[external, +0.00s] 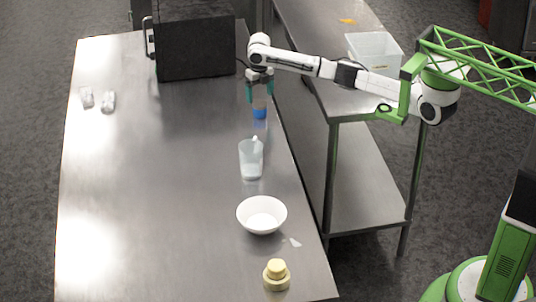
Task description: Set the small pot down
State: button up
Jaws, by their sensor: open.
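A small object with a blue lower part (259,113) is on or just above the steel table, near its right edge; I take it to be the small pot, but it is too small to be sure. My gripper (260,97) points down right over it, with its two teal fingers apart on either side of the object's upper part. The gripper is open. Whether the fingers touch the object, and whether its base rests fully on the table, I cannot tell.
A clear jug (250,160), a white bowl (262,215) and a yellow lidded item (276,275) line the table's right side. A black box-shaped appliance (195,45) stands at the back. Two small shakers (108,102) lie left. The steel table (150,200) is clear mid-left.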

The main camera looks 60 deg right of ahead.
aim_at(260, 105)
notch_tip(260, 105, up, 7)
jog(key=shift+f, duration=0.2)
jog(key=shift+a, duration=0.1)
